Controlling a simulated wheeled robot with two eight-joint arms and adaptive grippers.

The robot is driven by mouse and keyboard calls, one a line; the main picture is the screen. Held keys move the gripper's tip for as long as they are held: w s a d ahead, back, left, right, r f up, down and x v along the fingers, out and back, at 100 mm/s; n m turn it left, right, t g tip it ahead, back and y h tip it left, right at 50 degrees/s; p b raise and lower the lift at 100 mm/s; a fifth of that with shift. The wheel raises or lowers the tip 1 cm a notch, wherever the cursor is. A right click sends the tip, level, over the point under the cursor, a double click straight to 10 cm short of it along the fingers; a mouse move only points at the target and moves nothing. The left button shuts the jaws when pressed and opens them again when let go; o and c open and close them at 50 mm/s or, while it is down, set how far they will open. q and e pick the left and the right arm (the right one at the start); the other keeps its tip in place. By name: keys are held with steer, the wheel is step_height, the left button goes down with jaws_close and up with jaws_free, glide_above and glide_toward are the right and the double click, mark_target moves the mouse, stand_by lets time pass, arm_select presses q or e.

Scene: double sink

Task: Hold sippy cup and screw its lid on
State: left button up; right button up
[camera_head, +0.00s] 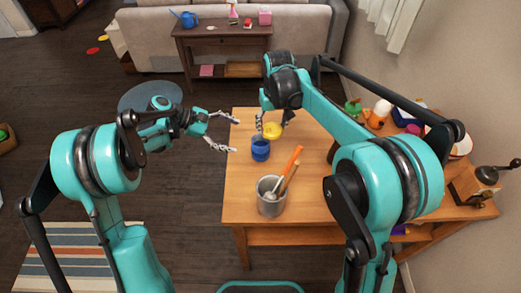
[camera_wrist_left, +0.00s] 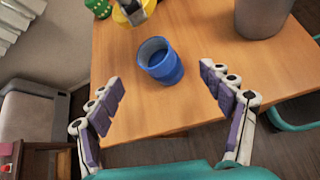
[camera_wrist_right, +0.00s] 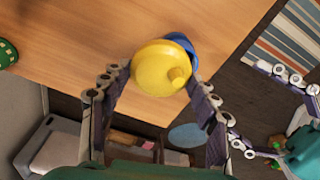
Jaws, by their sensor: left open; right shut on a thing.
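The blue sippy cup (camera_head: 260,150) stands upright and open-topped near the left edge of the wooden table. It also shows in the left wrist view (camera_wrist_left: 160,62), in front of and between the open fingers. My left gripper (camera_head: 222,132) is open and empty, left of the cup and apart from it. The yellow lid (camera_head: 272,131) with its spout is held by my right gripper (camera_head: 264,125), behind and slightly right of the cup. In the right wrist view the lid (camera_wrist_right: 160,68) sits between the fingertips of my right gripper (camera_wrist_right: 160,85) and partly hides the blue cup (camera_wrist_right: 182,42).
A grey container (camera_head: 271,203) with an orange-handled utensil stands on the table (camera_head: 310,200) in front of the cup. Several toys and a coffee grinder (camera_head: 478,185) crowd the right side. A console table (camera_head: 225,35) and sofa stand at the back.

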mark_target(260, 148)
steer(key=a+r, duration=0.1)
steer(key=w+a+r, duration=0.1)
steer(key=a, duration=0.1)
steer(key=shift+a+n, duration=0.1)
steer(key=shift+n, duration=0.2)
arm_select(q)
steer(key=f+h, duration=0.1)
steer(key=w+a+f+n+g+h, duration=0.1)
steer(key=f, duration=0.1)
steer(key=w+f+n, duration=0.1)
steer(key=f, duration=0.1)
steer(key=shift+w+a+f+h, duration=0.15)
steer(key=shift+a+f+h, duration=0.1)
steer(key=shift+h, duration=0.15)
steer(key=shift+r, duration=0.1)
arm_select(e)
steer(key=shift+w+a+r, duration=0.1)
steer(key=shift+a+r, duration=0.15)
steer(key=shift+a, duration=0.1)
arm_select(q)
steer(key=shift+d, duration=0.1)
steer(key=x, duration=1.1)
steer(key=shift+d, duration=0.4)
steer(key=c, duration=1.8)
arm_select(e)
steer(key=shift+d+f, duration=0.1)
steer(key=shift+f, duration=2.4)
